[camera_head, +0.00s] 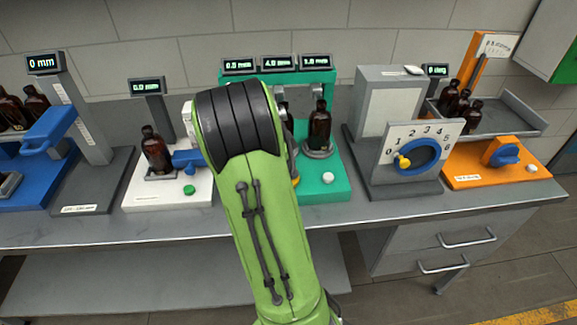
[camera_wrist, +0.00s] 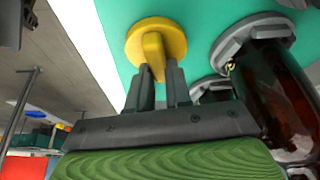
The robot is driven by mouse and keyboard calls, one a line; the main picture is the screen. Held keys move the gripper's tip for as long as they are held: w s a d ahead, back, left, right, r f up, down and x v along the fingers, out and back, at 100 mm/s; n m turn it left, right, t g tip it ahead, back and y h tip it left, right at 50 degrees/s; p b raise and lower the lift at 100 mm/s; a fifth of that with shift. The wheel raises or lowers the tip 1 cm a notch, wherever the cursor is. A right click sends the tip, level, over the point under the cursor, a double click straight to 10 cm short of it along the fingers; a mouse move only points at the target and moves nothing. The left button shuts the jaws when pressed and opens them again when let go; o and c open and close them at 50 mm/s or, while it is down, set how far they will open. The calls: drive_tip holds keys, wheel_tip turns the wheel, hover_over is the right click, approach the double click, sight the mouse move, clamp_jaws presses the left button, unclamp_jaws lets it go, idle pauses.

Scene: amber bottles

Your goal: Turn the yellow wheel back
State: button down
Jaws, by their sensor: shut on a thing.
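The yellow wheel (camera_wrist: 171,32) is a round disc with a raised bar across it, set on the teal station's surface in the wrist view. My gripper (camera_wrist: 158,76) is shut on the wheel's bar, with one dark finger on each side of it. In the head view my green arm hides the gripper and almost all of the wheel. Only a sliver of yellow (camera_head: 296,181) shows at the arm's right edge.
The teal station (camera_head: 335,190) carries an amber bottle (camera_head: 319,126) and a white button (camera_head: 327,178). In the wrist view a large amber bottle (camera_wrist: 280,95) stands close right of my gripper. A white station (camera_head: 135,190) is to the left and a grey dial station (camera_head: 395,185) to the right.

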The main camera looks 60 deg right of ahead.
drive_tip(key=shift+m+g+y, duration=0.3)
drive_tip(key=shift+m+y, duration=0.1)
drive_tip(key=shift+m, duration=1.1)
drive_tip(key=c, duration=1)
unclamp_jaws()
drive_tip(key=shift+a, duration=0.1)
drive_tip(key=shift+c, duration=0.2)
drive_tip(key=p+v, duration=0.6)
drive_tip(key=v, duration=0.9)
drive_tip(key=shift+w+r, duration=0.2)
drive_tip(key=shift+r, duration=0.15)
drive_tip(key=shift+a, duration=0.1)
